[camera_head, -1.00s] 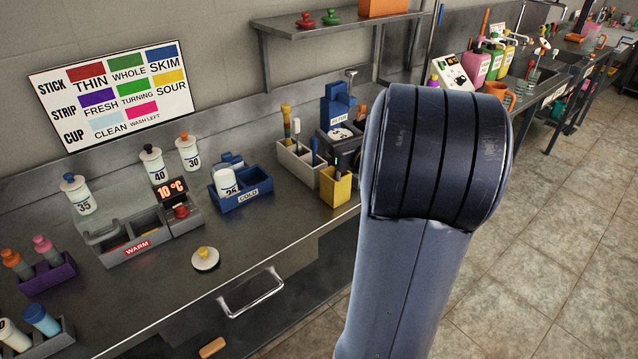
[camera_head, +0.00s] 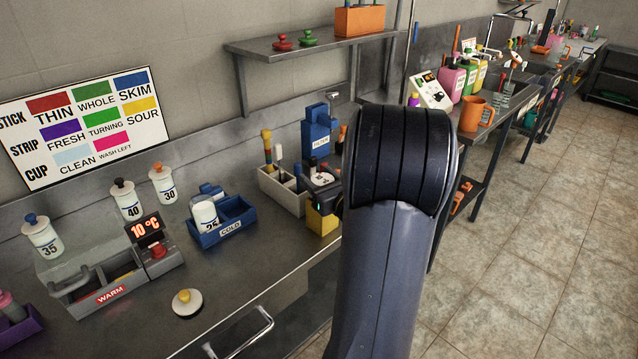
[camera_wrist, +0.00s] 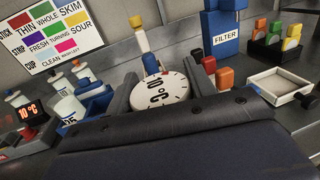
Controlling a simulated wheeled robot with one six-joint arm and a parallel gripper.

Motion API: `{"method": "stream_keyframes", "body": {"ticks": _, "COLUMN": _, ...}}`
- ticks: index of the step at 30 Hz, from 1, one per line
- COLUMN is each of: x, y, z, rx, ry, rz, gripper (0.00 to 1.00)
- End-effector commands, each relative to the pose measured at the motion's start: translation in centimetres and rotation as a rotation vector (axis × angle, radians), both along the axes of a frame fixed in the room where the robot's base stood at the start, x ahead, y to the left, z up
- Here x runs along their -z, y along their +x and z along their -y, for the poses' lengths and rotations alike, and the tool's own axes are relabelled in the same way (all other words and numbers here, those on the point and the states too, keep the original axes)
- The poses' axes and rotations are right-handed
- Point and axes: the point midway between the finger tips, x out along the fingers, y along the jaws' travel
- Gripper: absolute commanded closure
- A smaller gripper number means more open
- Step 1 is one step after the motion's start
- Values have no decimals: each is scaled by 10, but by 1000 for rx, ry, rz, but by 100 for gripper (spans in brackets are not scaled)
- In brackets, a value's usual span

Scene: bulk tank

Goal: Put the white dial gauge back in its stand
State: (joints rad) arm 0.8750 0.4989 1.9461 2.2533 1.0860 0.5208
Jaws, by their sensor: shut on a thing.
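In the head view the gauge (camera_head: 322,179) shows in front of the blue FILTER unit, beside the grey caddy. My gripper (camera_head: 327,198) is mostly hidden there behind my arm. I cannot clearly identify the gauge's stand; a light square tray (camera_wrist: 278,84) lies at the right in the wrist view.
The grey caddy (camera_head: 283,190) holds upright sticks, and the yellow box (camera_head: 321,222) stands near it. The blue FILTER unit (camera_head: 320,140) is behind. The blue COLD tray (camera_head: 228,237) and grey WARM bath (camera_head: 70,292) are left. The counter front is fairly clear around a white lid (camera_head: 186,302).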

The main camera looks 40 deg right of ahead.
Motion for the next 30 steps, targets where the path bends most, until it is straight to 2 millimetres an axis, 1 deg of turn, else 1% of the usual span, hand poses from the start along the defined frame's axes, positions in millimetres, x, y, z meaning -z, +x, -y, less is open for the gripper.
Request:
{"method": "stream_keyframes", "body": {"ticks": 1, "x": 8, "y": 0, "z": 0, "rx": 0, "ry": 3, "rz": -3, "gripper": 76}}
{"method": "stream_keyframes", "body": {"ticks": 3, "x": 12, "y": 0, "z": 0, "rx": 0, "ry": 0, "rz": -1, "gripper": 76}}
{"method": "stream_keyframes", "body": {"ticks": 9, "x": 11, "y": 0, "z": 0, "rx": 0, "ry": -1, "rz": 0, "gripper": 76}}
{"method": "stream_keyframes", "body": {"ticks": 12, "x": 14, "y": 0, "z": 0, "rx": 0, "ry": -1, "rz": 0, "gripper": 76}}
{"method": "stream_keyframes", "body": {"ticks": 13, "x": 14, "y": 0, "z": 0, "rx": 0, "ry": -1, "rz": 0, "gripper": 48}}
{"method": "stream_keyframes", "body": {"ticks": 18, "x": 13, "y": 0, "z": 0, "rx": 0, "ry": 0, "rz": 0, "gripper": 34}}
{"method": "stream_keyframes", "body": {"ticks": 21, "x": 13, "y": 0, "z": 0, "rx": 0, "ry": 0, "rz": 0, "gripper": 27}}
{"method": "stream_keyframes", "body": {"ticks": 30, "x": 10, "y": 0, "z": 0, "rx": 0, "ry": 0, "rz": 0, "gripper": 27}}
